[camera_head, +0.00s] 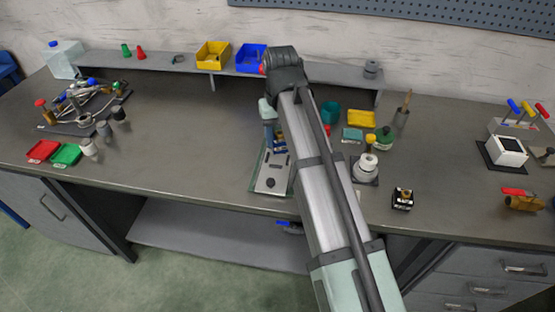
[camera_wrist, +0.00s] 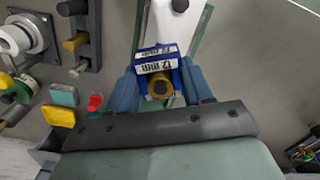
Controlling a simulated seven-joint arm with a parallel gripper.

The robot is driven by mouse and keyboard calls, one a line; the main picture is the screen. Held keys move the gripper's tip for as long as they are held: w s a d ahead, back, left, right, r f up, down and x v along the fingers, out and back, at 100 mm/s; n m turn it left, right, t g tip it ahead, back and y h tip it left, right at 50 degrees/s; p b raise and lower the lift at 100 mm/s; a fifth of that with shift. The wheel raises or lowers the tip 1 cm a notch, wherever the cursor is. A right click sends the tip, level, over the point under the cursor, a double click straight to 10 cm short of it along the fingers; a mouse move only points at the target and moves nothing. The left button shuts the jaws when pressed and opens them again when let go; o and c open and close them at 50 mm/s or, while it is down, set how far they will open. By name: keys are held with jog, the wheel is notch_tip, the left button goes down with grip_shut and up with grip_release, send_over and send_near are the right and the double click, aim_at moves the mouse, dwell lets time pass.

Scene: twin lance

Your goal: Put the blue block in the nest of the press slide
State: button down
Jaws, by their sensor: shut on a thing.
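The blue block (camera_wrist: 155,66) has white labels reading 12 mm and a brass-ringed round hole. My gripper (camera_wrist: 160,82) is shut on it, with one blue-grey finger on each side in the wrist view. The press slide seems to be the pale plate (camera_head: 270,182) on a green-edged base, below my gripper in the head view. The nest is not clearly visible, and I cannot tell whether the block touches the slide.
My arm covers the middle of the bench in the head view. A raised shelf (camera_head: 180,63) with a yellow bin (camera_head: 213,54) runs behind.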

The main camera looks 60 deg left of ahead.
aim_at(277, 160)
jog(key=w+a+m, duration=0.2)
jog(key=a+m, duration=0.2)
jog(key=m, duration=0.1)
jog(key=shift+s+f, duration=0.1)
jog(key=shift+f, duration=4.45)
jog(key=shift+d+f, duration=0.1)
jog(key=shift+f, duration=0.05)
jog(key=shift+c, duration=2.3)
grip_release()
notch_tip(277, 160, up, 12)
